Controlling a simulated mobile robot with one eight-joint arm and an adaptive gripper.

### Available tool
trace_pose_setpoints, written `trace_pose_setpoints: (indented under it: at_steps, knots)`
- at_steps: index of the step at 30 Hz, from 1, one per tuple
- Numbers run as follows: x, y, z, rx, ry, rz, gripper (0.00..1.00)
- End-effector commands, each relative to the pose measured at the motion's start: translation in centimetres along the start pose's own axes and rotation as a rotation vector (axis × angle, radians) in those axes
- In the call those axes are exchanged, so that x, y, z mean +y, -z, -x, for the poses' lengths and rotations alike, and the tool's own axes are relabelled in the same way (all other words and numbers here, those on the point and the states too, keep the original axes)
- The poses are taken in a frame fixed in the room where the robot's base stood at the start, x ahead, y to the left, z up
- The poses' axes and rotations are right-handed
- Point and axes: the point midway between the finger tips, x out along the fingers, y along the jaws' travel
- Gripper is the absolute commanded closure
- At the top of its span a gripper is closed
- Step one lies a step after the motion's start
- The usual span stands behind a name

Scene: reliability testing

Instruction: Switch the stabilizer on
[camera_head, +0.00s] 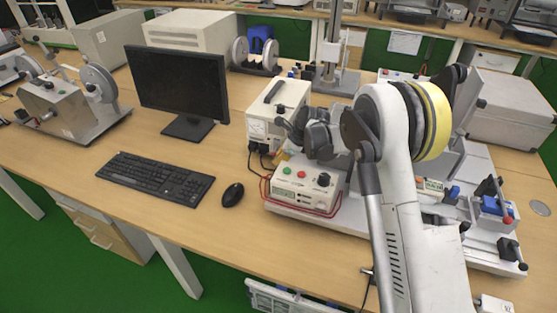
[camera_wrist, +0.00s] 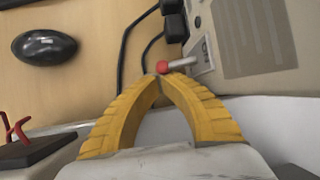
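The stabilizer (camera_head: 259,110) is a pale box with a dark top handle and a meter on its front, standing right of the monitor. Its vented face (camera_wrist: 250,35) fills the upper right of the wrist view. A metal toggle lever with a red ball tip (camera_wrist: 163,68) sticks out from a small plate on that face, pointing left. My gripper (camera_wrist: 160,79) has yellow fingers whose tips meet right at the red ball. Whether they touch it cannot be told. In the head view my arm hides the gripper's fingertips and part of the stabilizer.
A control box (camera_head: 303,184) with red and green buttons and red wires sits just in front. Black cables (camera_wrist: 122,55) run beside the stabilizer. A mouse (camera_head: 232,194), keyboard (camera_head: 155,178) and monitor (camera_head: 180,86) stand left. Bare desk lies around the mouse.

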Motion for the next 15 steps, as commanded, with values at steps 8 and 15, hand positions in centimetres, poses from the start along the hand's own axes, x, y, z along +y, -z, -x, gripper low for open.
trace_pose_setpoints:
  at_steps: [8, 15]
  knots:
    - [0.02, -0.13, 0.29, 0.0, -0.048, -0.026, 1.0]
    - [0.32, -0.49, 0.9, 0.0, -0.045, -0.024, 1.0]
